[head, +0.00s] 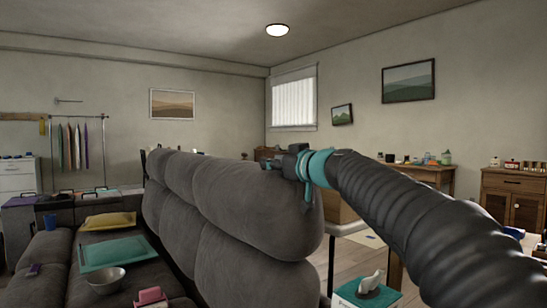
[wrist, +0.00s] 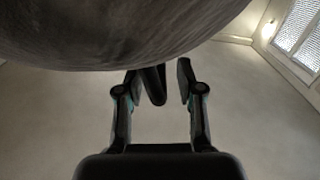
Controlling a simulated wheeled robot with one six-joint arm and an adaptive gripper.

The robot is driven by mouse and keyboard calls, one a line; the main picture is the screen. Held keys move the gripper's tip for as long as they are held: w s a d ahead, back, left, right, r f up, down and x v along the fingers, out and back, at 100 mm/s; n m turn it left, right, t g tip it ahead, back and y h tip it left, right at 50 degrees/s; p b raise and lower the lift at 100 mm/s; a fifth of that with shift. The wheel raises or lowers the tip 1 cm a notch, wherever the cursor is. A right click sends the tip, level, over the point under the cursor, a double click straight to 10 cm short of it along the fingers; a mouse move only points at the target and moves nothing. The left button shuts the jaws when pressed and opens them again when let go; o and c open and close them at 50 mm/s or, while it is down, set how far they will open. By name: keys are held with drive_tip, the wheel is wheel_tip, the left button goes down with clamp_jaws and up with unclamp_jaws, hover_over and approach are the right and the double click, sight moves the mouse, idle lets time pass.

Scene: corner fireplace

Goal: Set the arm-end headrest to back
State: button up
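The grey sofa's nearest headrest (head: 265,205) is the large rounded cushion at the near end of the row in the head view. It stands upright; its exact setting is hard to tell. My gripper (head: 283,164) is at its top right edge. In the wrist view the grey cushion (wrist: 120,30) fills the top. My gripper's two fingers (wrist: 158,82) are spread apart below it. A short dark rounded piece (wrist: 153,88) shows between the fingers, and whether they touch it cannot be told. The cushion's far face is hidden.
A tissue box (head: 367,290) stands at lower right. A wooden cabinet (head: 513,197) stands at the right wall.

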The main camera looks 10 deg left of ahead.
drive_tip(key=shift+w+a, duration=0.2)
drive_tip(key=shift+a, duration=0.05)
clamp_jaws()
drive_tip(key=shift+w+d, duration=0.25)
drive_tip(key=w+d, duration=0.1)
drive_tip(key=w, duration=0.1)
drive_tip(key=w+d+m+b, duration=0.1)
drive_tip(key=w+d, duration=0.1)
drive_tip(key=w+d+m, duration=0.1)
drive_tip(key=w+d, duration=0.1)
drive_tip(key=shift+d+f, duration=0.15)
drive_tip(key=shift+f, duration=0.1)
drive_tip(key=shift+w+d+m, duration=0.25)
drive_tip(key=shift+m, duration=0.15)
